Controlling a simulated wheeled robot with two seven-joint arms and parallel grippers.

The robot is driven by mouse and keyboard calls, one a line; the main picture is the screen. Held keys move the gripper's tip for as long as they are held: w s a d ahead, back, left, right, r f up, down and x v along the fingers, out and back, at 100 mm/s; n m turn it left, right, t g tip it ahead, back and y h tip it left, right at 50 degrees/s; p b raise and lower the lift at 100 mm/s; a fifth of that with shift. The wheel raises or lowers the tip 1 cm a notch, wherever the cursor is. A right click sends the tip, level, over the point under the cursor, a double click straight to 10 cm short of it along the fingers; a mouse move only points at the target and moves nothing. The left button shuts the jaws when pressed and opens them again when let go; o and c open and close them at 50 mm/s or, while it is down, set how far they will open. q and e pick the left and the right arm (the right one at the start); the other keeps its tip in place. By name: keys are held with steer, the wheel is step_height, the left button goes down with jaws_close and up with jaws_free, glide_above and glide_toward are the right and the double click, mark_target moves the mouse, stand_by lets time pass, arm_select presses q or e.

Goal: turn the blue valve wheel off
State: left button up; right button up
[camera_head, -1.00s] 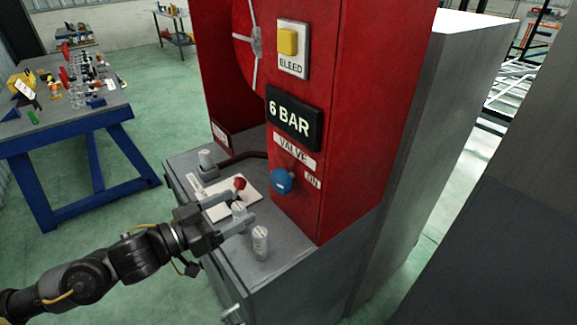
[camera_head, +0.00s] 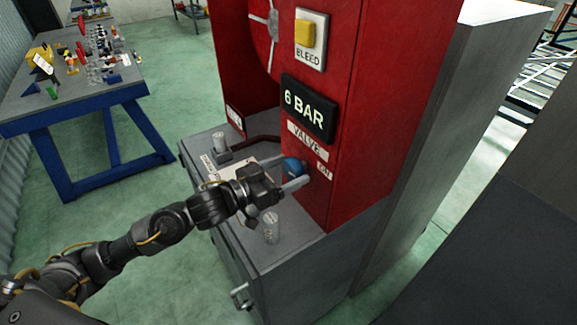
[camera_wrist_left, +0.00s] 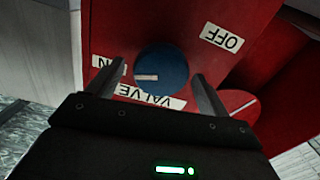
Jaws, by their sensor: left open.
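The blue valve wheel (camera_head: 293,167) is on the front of the red panel (camera_head: 345,150), below the VALVE label (camera_head: 308,141). In the left wrist view the wheel (camera_wrist_left: 162,72) is a round blue knob, with a pale mark pointing left toward the partly hidden ON label (camera_wrist_left: 108,66). The OFF label (camera_wrist_left: 222,38) is on the far side of the wheel. My left gripper (camera_head: 292,174) is open, its fingers reaching to either side of the wheel. In the wrist view the fingertips (camera_wrist_left: 150,82) flank the wheel with gaps visible. My right gripper is not in view.
A 6 BAR display (camera_head: 308,108) and a yellow BLEED button (camera_head: 308,34) are above the wheel. A blue workbench (camera_head: 75,175) stands at left.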

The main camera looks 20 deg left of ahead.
arm_select(q)
steer(key=shift+w+d, duration=0.25)
steer(key=shift+w, duration=0.1)
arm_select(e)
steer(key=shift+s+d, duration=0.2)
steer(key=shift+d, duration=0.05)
arm_select(q)
steer(key=shift+s, duration=0.1)
steer(key=c, duration=1)
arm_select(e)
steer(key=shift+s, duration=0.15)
